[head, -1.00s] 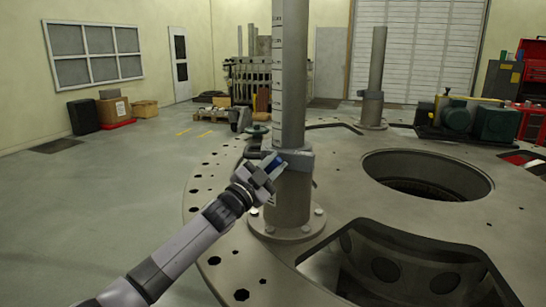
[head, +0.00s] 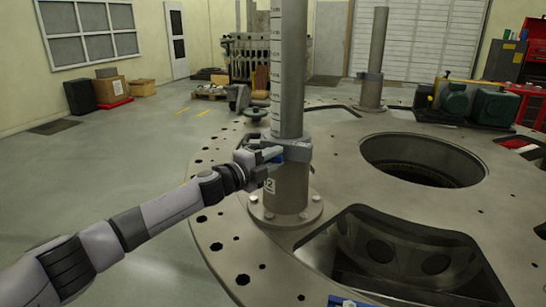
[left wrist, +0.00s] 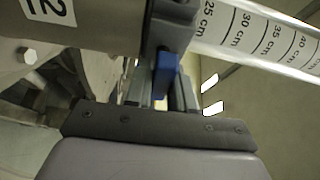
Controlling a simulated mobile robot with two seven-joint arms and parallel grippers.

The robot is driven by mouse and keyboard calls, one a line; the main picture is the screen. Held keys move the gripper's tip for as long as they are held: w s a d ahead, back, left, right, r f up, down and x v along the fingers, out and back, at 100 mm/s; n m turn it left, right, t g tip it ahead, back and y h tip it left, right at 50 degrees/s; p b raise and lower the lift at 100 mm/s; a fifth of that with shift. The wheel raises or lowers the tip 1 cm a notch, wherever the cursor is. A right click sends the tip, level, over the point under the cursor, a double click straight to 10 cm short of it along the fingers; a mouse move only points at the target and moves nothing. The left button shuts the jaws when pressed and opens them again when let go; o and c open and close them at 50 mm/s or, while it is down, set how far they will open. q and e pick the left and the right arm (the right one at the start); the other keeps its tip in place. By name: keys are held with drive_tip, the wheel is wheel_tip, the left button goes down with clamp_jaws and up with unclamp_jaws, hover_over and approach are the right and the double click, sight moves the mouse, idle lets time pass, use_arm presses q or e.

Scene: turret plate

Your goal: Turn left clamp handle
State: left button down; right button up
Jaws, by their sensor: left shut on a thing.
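The near post (head: 291,70) stands upright on the round turret plate, with a grey clamp (head: 297,149) around it. The clamp's blue handle (head: 268,155) points out to the left of the post. My left gripper (head: 265,158) reaches in from the left and is shut on the handle. In the left wrist view, the blue handle (left wrist: 167,72) sits between the two fingers of my gripper (left wrist: 162,92), against the dark clamp body (left wrist: 172,28). The fingers partly hide the handle. My right gripper is not in view.
The plate (head: 345,200) has a large round hole (head: 425,160) and a wide opening at the front right. A second post (head: 373,60) stands farther back, and a green pump (head: 455,100) stands at back right. A small blue item (head: 348,301) shows at the bottom edge.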

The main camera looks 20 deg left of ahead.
use_arm(q)
drive_tip(key=shift+m, duration=0.3)
idle(0.4)
drive_tip(key=c, duration=1)
unclamp_jaws()
drive_tip(key=shift+c, duration=0.2)
drive_tip(key=v, duration=0.7)
drive_tip(key=shift+s, duration=0.1)
